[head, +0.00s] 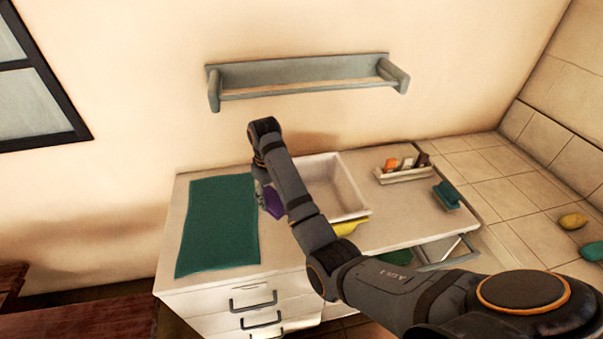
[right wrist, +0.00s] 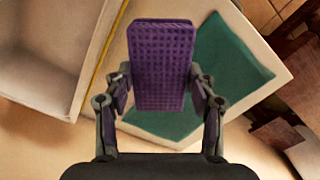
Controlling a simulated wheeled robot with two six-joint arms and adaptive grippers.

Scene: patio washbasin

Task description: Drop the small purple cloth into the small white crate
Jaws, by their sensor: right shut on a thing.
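The small purple cloth (head: 273,203) is held in my right gripper (head: 263,195), above the counter between the green mat and the white basin. In the right wrist view the cloth (right wrist: 161,65) is a waffle-textured oblong between the two fingers of my right gripper (right wrist: 160,95), which are shut on it. A small white crate (head: 404,176) stands at the back right of the counter, holding several upright items, and is well to the right of the gripper. My forearm hides part of the counter and basin. My left gripper is not in view.
The white basin (head: 350,190) lies between cloth and crate. A green mat (head: 215,225) covers the counter's left. A yellow item (head: 345,229) is at the basin's front. A teal sponge-like block (head: 447,195) sits right. A wall shelf (head: 300,72) is above.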

